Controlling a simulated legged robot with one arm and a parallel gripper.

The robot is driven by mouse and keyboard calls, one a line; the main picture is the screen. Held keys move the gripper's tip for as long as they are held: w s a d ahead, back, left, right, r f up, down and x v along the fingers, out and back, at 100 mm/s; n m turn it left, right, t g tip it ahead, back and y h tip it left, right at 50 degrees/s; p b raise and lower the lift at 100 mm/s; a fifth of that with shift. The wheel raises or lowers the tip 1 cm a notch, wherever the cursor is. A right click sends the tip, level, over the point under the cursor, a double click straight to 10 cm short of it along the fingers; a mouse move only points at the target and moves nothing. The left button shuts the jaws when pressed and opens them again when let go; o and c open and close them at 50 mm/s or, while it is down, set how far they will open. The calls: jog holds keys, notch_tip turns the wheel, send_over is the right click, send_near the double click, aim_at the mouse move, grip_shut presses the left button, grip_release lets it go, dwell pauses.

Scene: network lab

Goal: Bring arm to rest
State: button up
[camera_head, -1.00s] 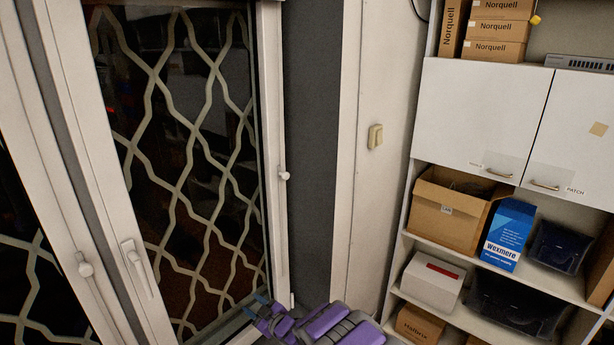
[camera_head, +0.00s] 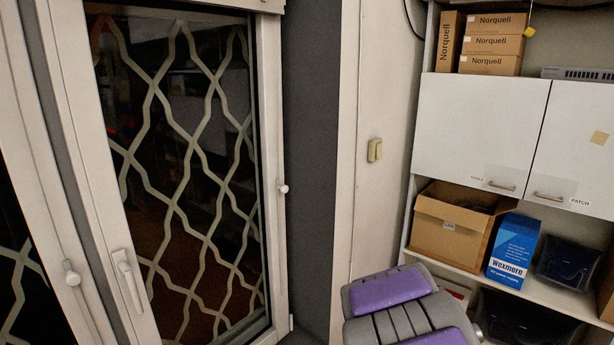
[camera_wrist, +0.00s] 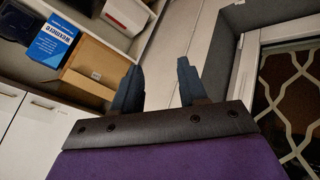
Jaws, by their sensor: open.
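My arm, purple and grey, shows at the bottom right of centre in the head view. Its gripper end is out of sight there. In the wrist view my gripper (camera_wrist: 158,84) shows two dark blue fingers spread apart with nothing between them. Behind the fingers are the pale wall and the shelf unit. No object touches the fingers.
A barred window (camera_head: 190,180) with white frames stands left. At right, a shelf unit (camera_head: 480,120) holds Norquell boxes (camera_head: 492,44), an open cardboard box (camera_head: 450,235) and a blue Wexmere box (camera_head: 513,250). A switch (camera_head: 375,150) is on the wall between.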

jog(key=s+a+m+g+y+b, duration=0.1)
jog(key=s+a+g, duration=0.1)
jog(key=s, duration=1.2)
jog(key=s+a+m+g+y+b, duration=0.1)
jog(key=s+g, duration=0.3)
jog(key=s, duration=0.9)
jog(key=s+a+m+g+y+b, duration=0.1)
jog(key=s+a+g+b, duration=0.1)
jog(key=s, duration=1.2)
jog(key=shift+s+a+r+g, duration=0.2)
jog(key=shift+s+a+g, duration=0.1)
jog(key=shift+a+g, duration=0.3)
